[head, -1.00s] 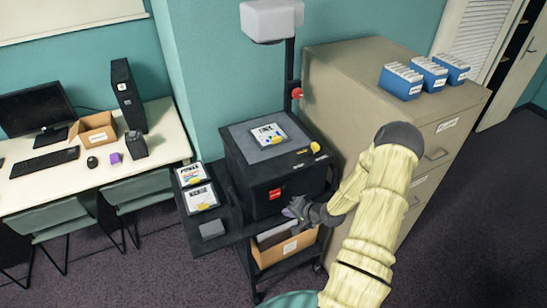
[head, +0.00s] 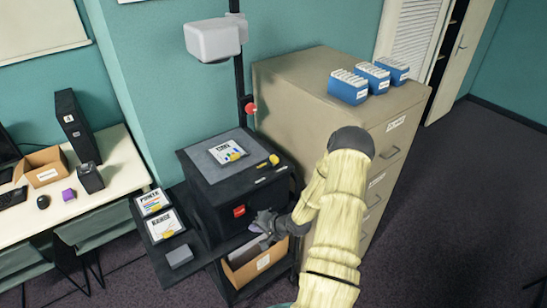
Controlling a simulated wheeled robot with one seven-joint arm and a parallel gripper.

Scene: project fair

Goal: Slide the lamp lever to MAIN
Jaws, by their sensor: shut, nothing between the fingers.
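The overhead projector (head: 220,205) is a black box on a dark cart. A yellow knob (head: 274,159), which looks like the lamp lever, sits at the right part of its top edge. Small pale labels are near it, too small to read. My gripper (head: 262,224) is dark and shut, with nothing held. It is low in front of the projector's front face, right of the red switch (head: 239,211) and below the yellow knob, apart from it. A small purplish shape shows by the fingers; I cannot tell what it is.
A cardboard box (head: 243,277) of folders is on the cart's lower shelf. Two printed sheets (head: 160,213) lie on the side shelf. A beige filing cabinet (head: 305,95) with blue card boxes (head: 348,90) stands close on the right. The projector's head (head: 212,41) hangs above on a post.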

